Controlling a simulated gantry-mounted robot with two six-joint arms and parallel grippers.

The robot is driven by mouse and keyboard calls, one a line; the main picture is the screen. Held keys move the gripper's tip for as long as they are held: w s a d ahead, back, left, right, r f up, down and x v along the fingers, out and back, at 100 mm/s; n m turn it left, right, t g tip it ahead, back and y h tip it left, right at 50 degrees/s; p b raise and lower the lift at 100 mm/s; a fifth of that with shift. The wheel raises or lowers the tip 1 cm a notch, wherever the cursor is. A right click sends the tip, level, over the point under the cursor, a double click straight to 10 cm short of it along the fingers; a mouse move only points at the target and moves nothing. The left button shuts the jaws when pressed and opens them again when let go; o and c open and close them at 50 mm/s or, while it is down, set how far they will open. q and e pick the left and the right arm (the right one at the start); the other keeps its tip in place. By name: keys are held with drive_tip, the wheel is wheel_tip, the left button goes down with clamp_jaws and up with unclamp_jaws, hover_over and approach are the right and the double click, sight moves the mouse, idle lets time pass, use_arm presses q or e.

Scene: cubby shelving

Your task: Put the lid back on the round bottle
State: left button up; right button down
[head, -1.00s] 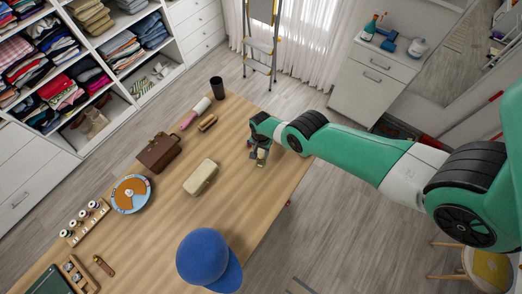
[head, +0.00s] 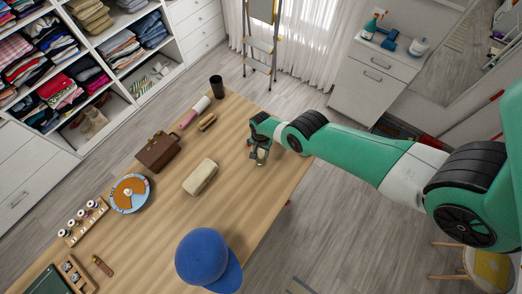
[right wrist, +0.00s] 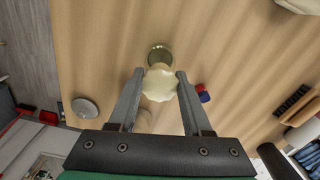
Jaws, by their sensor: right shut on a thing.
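My right gripper (right wrist: 158,78) is shut on a cream, scalloped lid (right wrist: 161,84), which sits between the fingertips. Just beyond the lid in the right wrist view is a round olive-gold piece (right wrist: 160,52), partly covered by it; it may be part of the bottle. I cannot tell whether the two touch. In the head view the right gripper (head: 258,156) is low over the table near its right edge, with a small pale thing at its tips. The bottle is not clear there. My left gripper is not in view.
On the table (head: 232,180) are a cream case (head: 200,177), a brown bag (head: 158,151), a blue cap (head: 206,258) and a dark cup (head: 217,86). A grey disc (right wrist: 85,108) and a small red-and-blue item (right wrist: 203,93) lie near the right gripper.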

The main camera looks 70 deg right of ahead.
drive_tip(key=shift+f+b, duration=0.4)
idle(0.8)
unclamp_jaws()
idle(0.6)
wheel_tip(320, 180, up, 7)
drive_tip(key=p, duration=0.7)
drive_tip(key=shift+r, duration=0.1)
clamp_jaws()
idle(0.6)
